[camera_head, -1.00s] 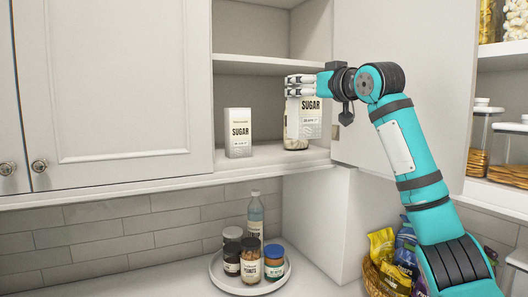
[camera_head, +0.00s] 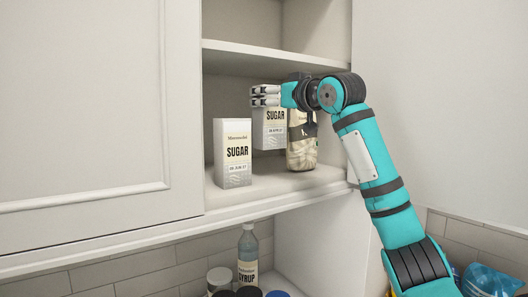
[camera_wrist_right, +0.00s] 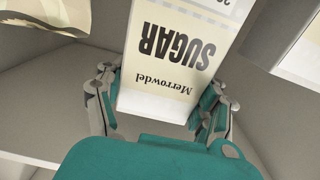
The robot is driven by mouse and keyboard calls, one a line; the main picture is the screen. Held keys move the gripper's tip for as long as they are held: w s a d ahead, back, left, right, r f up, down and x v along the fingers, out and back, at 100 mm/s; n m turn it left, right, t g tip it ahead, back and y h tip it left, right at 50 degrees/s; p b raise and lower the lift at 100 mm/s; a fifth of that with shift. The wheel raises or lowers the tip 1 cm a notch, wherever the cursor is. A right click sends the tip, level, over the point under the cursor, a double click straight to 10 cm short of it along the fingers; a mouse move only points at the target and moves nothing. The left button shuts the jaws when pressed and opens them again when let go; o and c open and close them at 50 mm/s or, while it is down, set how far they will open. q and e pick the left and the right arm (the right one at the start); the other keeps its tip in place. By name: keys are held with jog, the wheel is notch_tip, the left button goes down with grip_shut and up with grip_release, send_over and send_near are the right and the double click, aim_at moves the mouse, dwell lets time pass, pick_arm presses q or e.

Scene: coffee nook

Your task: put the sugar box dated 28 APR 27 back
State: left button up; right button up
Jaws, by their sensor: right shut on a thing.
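My right gripper (camera_head: 266,96) is shut on the top of a white and grey sugar box (camera_head: 268,128), inside the open cupboard. The held box is upright, its bottom seemingly above the shelf, and a date label shows on its front, too small to read surely. In the right wrist view, the held box (camera_wrist_right: 170,50) appears upside down between the fingers (camera_wrist_right: 160,100), reading "Merrowdel SUGAR". My left gripper is not in view.
An upper shelf (camera_head: 275,57) runs above my gripper. Below are a syrup bottle (camera_head: 248,255) and several lids.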

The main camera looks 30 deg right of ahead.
aim_at(276, 129)
jog(key=f, duration=0.2)
jog(key=s+f, duration=0.1)
jog(key=shift+d+f, duration=0.15)
jog(key=shift+d, duration=0.1)
jog(key=f, duration=0.1)
jog(key=w+f, duration=0.1)
jog(key=shift+a+f, duration=0.2)
jog(key=shift+f, duration=0.15)
jog(key=shift+s+f, duration=0.15)
jog(key=shift+f, duration=0.55)
jog(key=shift+s+d, duration=0.1)
jog(key=o, duration=1)
jog(key=shift+f, duration=0.1)
jog(key=o, duration=0.6)
jog(key=shift+c, duration=0.2)
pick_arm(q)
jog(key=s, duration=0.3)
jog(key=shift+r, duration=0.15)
